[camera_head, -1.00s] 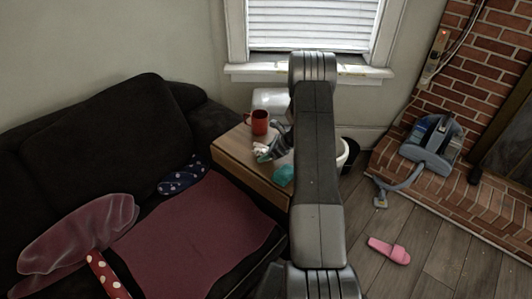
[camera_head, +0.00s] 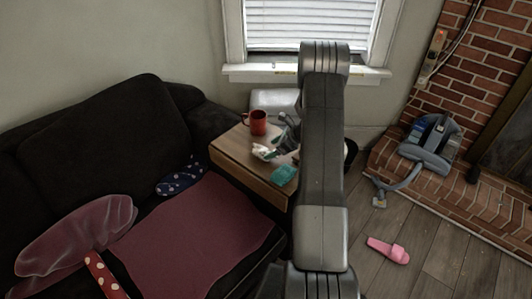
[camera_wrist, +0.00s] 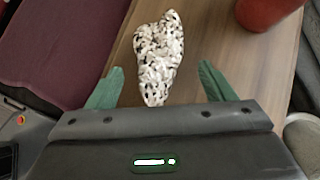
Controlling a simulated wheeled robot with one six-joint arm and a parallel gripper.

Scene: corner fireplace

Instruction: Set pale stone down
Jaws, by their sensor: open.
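The pale stone (camera_wrist: 158,58), white with dark speckles, lies on the wooden side table (camera_wrist: 118,62) in the wrist view. In the head view the stone (camera_head: 264,152) is a small white shape on the table top (camera_head: 232,150), near the red mug. My gripper (camera_wrist: 160,76) is open, with its green fingers apart on either side of the stone's near end and gaps on both sides. In the head view my gripper (camera_head: 285,138) is small and partly hidden by my arm, just right of the stone.
A red mug (camera_head: 258,122) stands on the table behind the stone. A dark sofa (camera_head: 90,120) adjoins the table on the left. A pink slipper (camera_head: 388,250) lies on the floor at right.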

